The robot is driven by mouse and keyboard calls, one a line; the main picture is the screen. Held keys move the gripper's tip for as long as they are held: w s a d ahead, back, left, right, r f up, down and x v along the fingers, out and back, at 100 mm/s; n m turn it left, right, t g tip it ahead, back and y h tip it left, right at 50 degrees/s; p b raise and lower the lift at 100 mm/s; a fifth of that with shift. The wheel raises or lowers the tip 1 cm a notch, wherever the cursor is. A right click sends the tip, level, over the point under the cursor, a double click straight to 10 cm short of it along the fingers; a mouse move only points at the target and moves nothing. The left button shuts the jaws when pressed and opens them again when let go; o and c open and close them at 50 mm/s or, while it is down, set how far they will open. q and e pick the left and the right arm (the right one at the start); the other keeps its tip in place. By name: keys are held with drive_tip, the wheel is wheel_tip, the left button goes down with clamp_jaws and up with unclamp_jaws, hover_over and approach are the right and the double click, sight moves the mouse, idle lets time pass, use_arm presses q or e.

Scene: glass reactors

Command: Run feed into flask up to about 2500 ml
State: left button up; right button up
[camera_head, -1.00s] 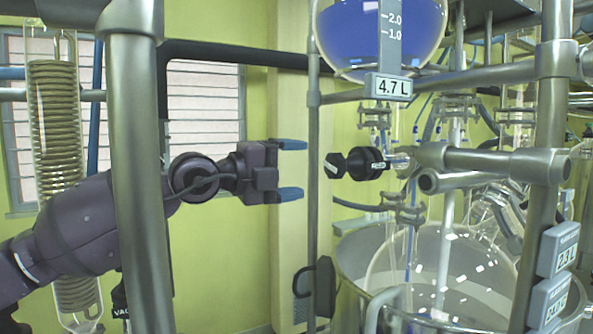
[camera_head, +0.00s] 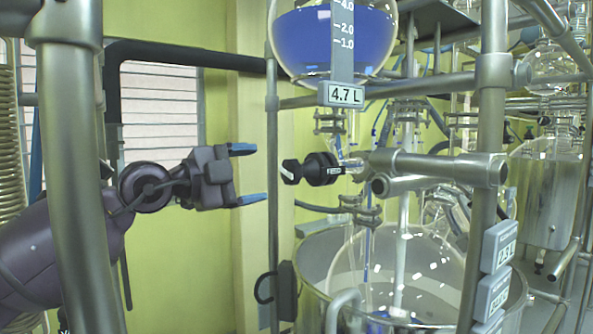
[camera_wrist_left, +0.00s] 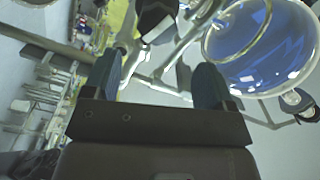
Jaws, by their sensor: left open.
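The feed vessel (camera_head: 322,45) is a round glass bulb with blue liquid at the top of the head view, with a scale strip and a 4.7 L label (camera_head: 346,94). The blue bulb also shows in the left wrist view (camera_wrist_left: 262,45). A large clear glass flask (camera_head: 418,262) sits lower, inside a metal vessel. My left gripper (camera_head: 249,174) is open and empty, its blue-tipped fingers pointing at the knob from the left, with a gap between. My right gripper is out of view.
A steel post (camera_head: 272,200) stands between my left gripper and the knob in the picture. Metal rails and clamps crowd around the glassware. A grey label box (camera_head: 499,243) reads 2.3 L. A thick post (camera_head: 68,170) crosses in front of my left arm.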

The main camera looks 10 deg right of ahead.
sight(300, 171)
use_arm(q)
drive_tip(key=shift+n, duration=0.8)
drive_tip(key=p+x, duration=0.1)
drive_tip(key=x, duration=0.4)
drive_tip(key=p+x, duration=0.1)
drive_tip(key=x, duration=0.4)
drive_tip(key=shift+w+d+f, duration=0.15)
drive_tip(key=shift+d+f, duration=0.05)
drive_tip(key=shift+d, duration=0.1)
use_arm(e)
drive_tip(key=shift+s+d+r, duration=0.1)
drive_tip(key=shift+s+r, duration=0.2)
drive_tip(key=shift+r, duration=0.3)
use_arm(q)
drive_tip(key=shift+c, duration=0.3)
drive_tip(key=c, duration=0.9)
drive_tip(key=shift+o, duration=0.2)
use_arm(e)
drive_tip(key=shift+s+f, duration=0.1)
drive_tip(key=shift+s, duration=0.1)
use_arm(q)
drive_tip(key=shift+f+m, duration=0.1)
drive_tip(key=shift+m, duration=0.3)
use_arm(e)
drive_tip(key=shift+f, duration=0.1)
